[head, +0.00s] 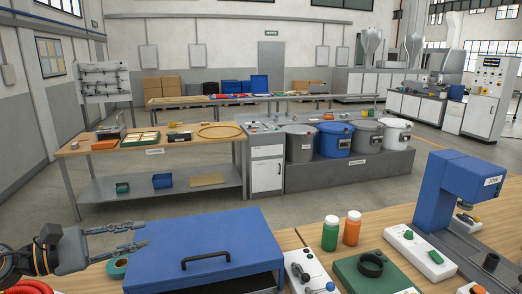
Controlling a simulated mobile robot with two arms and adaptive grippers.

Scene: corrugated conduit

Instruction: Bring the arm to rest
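My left gripper (115,239) comes in from the left edge of the head view, over the left end of the near wooden bench. Its two grey fingers point right and stand apart, with nothing between them. The fingertips are close to the left edge of a blue flat box (207,245) with a black handle; I cannot tell if they touch it. My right gripper is not in the head view.
A teal tape roll (117,267) lies below the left gripper. Green (330,233) and orange (352,228) bottles stand right of the blue box. A blue press (451,205) and a green block (374,272) occupy the right. Open floor lies beyond the bench.

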